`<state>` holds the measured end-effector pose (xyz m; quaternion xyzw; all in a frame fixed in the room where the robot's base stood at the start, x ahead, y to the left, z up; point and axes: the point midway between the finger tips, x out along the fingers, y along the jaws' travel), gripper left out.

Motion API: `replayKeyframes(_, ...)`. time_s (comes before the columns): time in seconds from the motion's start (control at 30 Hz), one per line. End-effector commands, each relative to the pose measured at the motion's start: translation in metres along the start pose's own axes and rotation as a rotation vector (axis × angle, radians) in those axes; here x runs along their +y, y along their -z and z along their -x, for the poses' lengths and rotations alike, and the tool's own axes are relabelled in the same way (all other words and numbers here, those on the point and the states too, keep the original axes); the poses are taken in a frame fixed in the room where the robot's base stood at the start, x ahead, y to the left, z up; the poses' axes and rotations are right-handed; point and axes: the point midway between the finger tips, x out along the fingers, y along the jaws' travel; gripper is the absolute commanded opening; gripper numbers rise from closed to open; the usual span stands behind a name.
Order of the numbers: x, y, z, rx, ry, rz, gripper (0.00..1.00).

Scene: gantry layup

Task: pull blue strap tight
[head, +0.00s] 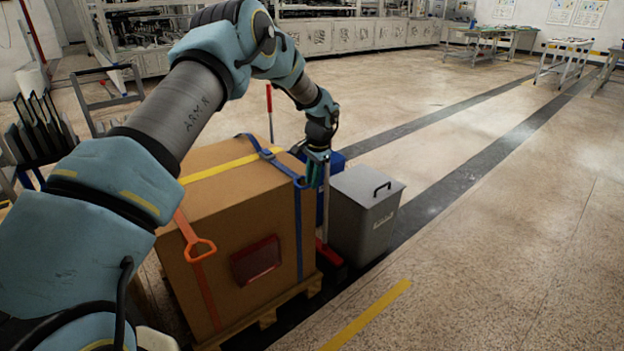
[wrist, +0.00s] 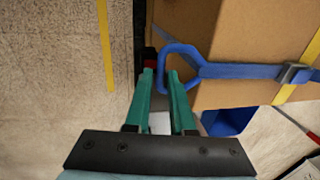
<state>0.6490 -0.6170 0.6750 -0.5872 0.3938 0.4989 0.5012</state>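A blue strap (head: 299,235) runs over the top edge of a cardboard box (head: 225,200) and down its side. Its blue loop handle (head: 299,182) sticks out at the box's upper right corner. My gripper (head: 316,182) is beside this loop, fingers pointing down. In the wrist view, the blue loop (wrist: 181,47) lies at the tips of my teal fingers (wrist: 160,75). A gap shows between the fingers, and the loop's near side lies at that gap. The right finger overlaps the loop in the picture; whether it touches cannot be told. A dark buckle (wrist: 295,73) sits where blue and yellow straps cross.
An orange strap with a triangular handle (head: 201,250) hangs on the box's front, near a dark red label pocket (head: 256,261). A grey lidded bin (head: 366,212) stands close right of the box. The box rests on a wooden pallet (head: 268,318). Floor farther right is clear.

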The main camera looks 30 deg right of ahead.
Motion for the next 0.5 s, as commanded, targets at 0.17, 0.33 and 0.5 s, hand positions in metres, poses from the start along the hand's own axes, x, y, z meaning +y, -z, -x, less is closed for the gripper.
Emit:
replayKeyframes(0.17,0.0000,0.0000,0.0002,0.000,0.000,0.000,0.01)
replayKeyframes(0.33,0.0000,0.0000,0.0002,0.000,0.000,0.000,0.00)
replayKeyframes(0.5,0.0001,0.0000,0.0003,0.000,0.000,0.000,0.00)
